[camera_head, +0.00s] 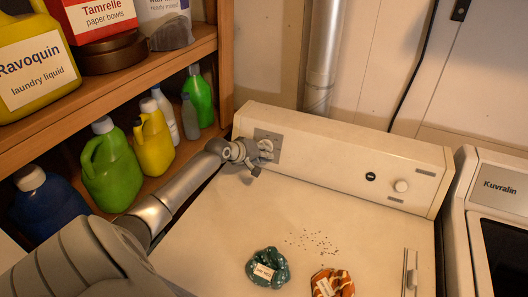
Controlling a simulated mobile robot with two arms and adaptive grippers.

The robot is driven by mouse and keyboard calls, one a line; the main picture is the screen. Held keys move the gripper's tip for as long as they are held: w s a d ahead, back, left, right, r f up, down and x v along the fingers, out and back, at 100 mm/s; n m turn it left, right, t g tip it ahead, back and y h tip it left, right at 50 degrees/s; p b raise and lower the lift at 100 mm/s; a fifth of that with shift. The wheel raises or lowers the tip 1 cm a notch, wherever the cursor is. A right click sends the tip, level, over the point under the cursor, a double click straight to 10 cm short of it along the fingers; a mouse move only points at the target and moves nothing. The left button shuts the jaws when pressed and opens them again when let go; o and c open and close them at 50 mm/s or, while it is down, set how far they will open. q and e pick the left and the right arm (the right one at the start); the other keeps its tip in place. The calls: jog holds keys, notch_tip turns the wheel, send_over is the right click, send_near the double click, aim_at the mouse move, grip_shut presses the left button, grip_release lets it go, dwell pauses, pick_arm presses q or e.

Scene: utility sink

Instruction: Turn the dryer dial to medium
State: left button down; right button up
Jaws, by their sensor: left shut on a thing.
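The white dryer (215,225) has a raised control panel (335,155) along its back. At the panel's left end is a grey dial plate (270,134). My left gripper (265,150) is at this plate, shut on the dial there. The gripper's fingers cover most of the dial, so its pointer and setting cannot be read. My right gripper is not in view.
A wooden shelf (150,75) on the left holds bottles, including a green jug (110,165) and a yellow jug (153,140), close to my left arm. A teal cloth bundle (267,267), an orange patterned bundle (332,283) and dark crumbs (312,241) lie on the dryer top.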

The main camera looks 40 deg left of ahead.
pick_arm(q)
jog(key=shift+f, duration=0.1)
dwell(0.4)
jog(key=c, duration=1.4)
grip_release()
jog(key=shift+c, duration=0.2)
jog(key=shift+s, duration=0.1)
jog(key=v, duration=1.2)
jog(key=shift+d, duration=0.1)
